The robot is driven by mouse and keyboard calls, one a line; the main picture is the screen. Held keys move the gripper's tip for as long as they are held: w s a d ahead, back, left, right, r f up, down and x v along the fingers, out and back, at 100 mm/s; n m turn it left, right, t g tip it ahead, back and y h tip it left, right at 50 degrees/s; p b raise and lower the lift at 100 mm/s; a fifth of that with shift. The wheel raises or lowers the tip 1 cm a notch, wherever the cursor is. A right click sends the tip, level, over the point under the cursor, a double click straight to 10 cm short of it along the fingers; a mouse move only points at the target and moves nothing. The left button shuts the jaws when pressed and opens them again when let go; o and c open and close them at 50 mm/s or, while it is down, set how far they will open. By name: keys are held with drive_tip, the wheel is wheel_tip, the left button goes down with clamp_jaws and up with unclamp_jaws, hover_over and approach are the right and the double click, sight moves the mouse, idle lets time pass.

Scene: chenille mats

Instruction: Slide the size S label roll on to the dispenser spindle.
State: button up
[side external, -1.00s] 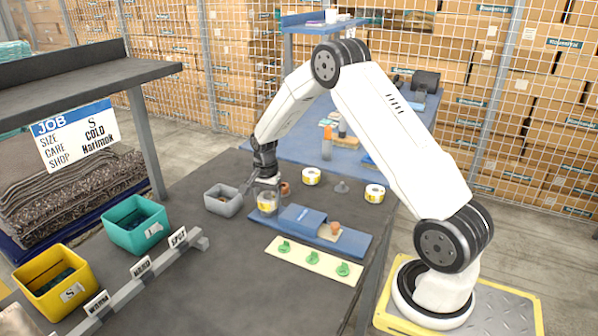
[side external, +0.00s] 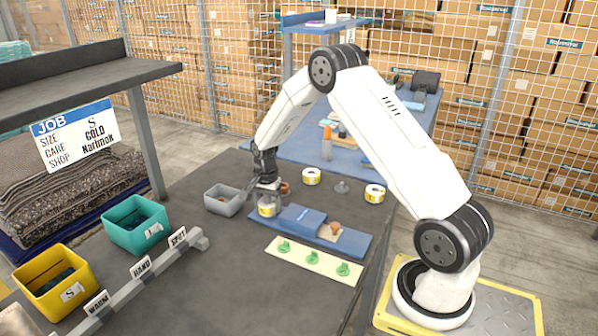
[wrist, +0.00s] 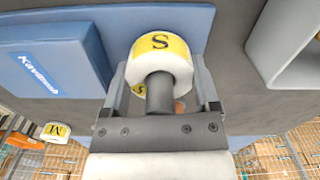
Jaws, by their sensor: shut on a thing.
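The size S label roll (wrist: 178,62), white with a yellow band marked S, is between the fingers of my gripper (wrist: 163,92) in the wrist view. The dark grey spindle (wrist: 160,95) shows through the roll's core, its end towards the wrist camera. In the side view my gripper (side external: 267,190) is shut on the roll (side external: 266,210), over the left end of the blue dispenser (side external: 300,218). The dispenser (wrist: 45,65) also shows in the wrist view. Whether the roll rests on the dispenser base cannot be told.
A grey bin (side external: 222,212) stands close left of my gripper. Two other label rolls (side external: 311,176) (side external: 375,193) and a small grey piece (side external: 342,187) lie behind. A cream strip (side external: 300,261) with green pieces lies in front. Teal (side external: 135,235) and yellow (side external: 70,290) bins stand left.

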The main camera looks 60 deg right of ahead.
drive_tip(key=shift+f, duration=0.15)
drive_tip(key=o, duration=1.2)
drive_tip(key=shift+o, duration=0.2)
drive_tip(key=shift+r, duration=3.9)
drive_tip(key=shift+s+a+r, duration=0.1)
drive_tip(key=shift+a, duration=0.3)
drive_tip(key=s+a+r+n+t, duration=0.2)
drive_tip(key=s+a+r+n, duration=0.1)
drive_tip(key=s+a+n, duration=1.3)
drive_tip(key=s+a, duration=0.1)
drive_tip(key=a, duration=0.2)
drive_tip(key=shift+s+t, duration=0.3)
drive_tip(key=shift+s, duration=0.05)
